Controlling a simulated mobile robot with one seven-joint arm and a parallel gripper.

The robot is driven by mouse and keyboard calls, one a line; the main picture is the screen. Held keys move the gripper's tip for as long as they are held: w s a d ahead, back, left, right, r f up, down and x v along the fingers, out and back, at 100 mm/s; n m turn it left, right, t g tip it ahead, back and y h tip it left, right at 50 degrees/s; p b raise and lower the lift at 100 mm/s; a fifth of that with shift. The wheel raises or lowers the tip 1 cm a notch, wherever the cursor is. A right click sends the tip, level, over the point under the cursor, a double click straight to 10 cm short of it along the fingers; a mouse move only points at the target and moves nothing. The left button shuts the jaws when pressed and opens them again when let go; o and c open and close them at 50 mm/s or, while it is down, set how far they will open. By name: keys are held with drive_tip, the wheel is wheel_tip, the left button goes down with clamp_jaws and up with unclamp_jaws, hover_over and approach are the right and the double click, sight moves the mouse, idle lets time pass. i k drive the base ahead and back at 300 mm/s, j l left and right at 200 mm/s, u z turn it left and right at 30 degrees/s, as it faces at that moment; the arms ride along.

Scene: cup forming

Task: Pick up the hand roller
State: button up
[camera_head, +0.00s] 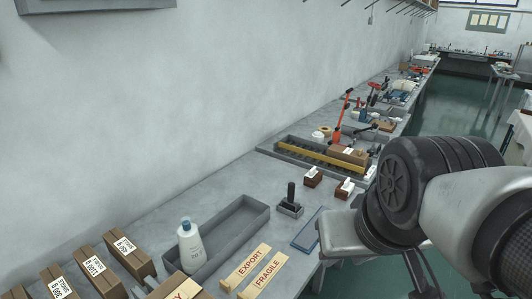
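A black upright handle, which looks like the hand roller (291,192), stands in a small grey holder (290,210) on the workbench, right of the long grey tray. Its lower part is hidden in the holder. My arm fills the right side, with a large dark round joint and a pale grey block at its left edge, over the bench's front edge. The handle is to the left of my arm, clearly apart from it. My gripper's fingers cannot be made out clearly, and nothing is seen held.
A long grey tray (250,207) lies left of the handle, with a white bottle (190,241) at its near end. A blue-grey plate (308,228) and EXPORT and FRAGILE blocks (263,272) lie in front. Two brown-and-white stamps (312,177) and a divided rack (300,152) stand behind.

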sight(290, 200)
drive_tip(key=i+l, duration=0.15)
drive_tip(key=l, duration=0.3)
drive_tip(key=i+l+u, duration=0.1)
drive_tip(key=l, duration=0.35)
drive_tip(key=i+l+u, duration=0.1)
drive_tip(key=l, duration=0.25)
drive_tip(key=i+l+u, duration=0.1)
drive_tip(key=i+l, duration=0.15)
drive_tip(key=i+l+u, duration=0.1)
drive_tip(key=l, duration=0.4)
drive_tip(key=i+l+u, duration=0.15)
drive_tip(key=i+l, duration=0.15)
drive_tip(key=i, duration=0.2)
drive_tip(key=i+l+u, duration=0.1)
drive_tip(key=i+l, duration=0.3)
drive_tip(key=i, duration=0.1)
